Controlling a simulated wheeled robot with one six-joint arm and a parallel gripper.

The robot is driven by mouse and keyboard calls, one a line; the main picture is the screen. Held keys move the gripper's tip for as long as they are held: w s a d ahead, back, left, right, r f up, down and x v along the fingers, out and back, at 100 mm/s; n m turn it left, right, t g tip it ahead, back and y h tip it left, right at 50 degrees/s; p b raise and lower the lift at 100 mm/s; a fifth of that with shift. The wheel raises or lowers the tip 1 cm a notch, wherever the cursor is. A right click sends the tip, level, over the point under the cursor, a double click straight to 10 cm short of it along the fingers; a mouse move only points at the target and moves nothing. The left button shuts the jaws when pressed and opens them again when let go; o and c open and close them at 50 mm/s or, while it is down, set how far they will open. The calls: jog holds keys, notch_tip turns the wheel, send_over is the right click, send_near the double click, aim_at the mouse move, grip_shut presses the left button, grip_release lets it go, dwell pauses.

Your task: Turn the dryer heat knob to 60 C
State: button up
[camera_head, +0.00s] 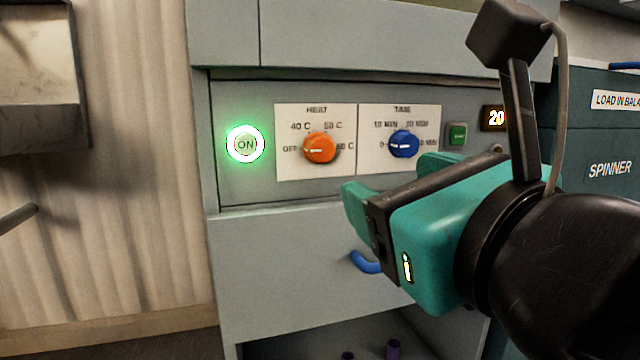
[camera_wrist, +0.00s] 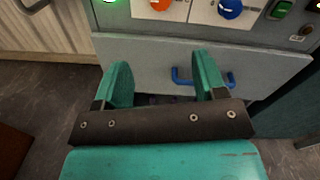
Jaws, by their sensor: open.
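The orange dryer heat knob (camera_head: 320,148) sits on the white HEAT plate (camera_head: 290,172) in the head view. Its white mark points left, toward OFF. The labels 40 C and others ring it; the partly blurred numbers above right and at right are hard to read. The knob also shows at the top edge of the wrist view (camera_wrist: 160,4). My gripper (camera_head: 400,186) is open and empty, below and to the right of the knob, apart from it. In the wrist view my gripper's fingers (camera_wrist: 162,78) are spread in front of the lower drawer panel.
A blue time knob (camera_head: 404,144) is right of the heat knob. A lit green ON button (camera_head: 245,144) is at left. A blue handle (camera_head: 365,263) sticks out below.

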jog(key=p, duration=1.3)
send_near(324, 153)
jog(key=x, duration=0.8)
jog(key=shift+b, duration=0.3)
jog(key=shift+w+a, duration=0.2)
jog(key=shift+w, duration=0.4)
jog(key=c, duration=0.9)
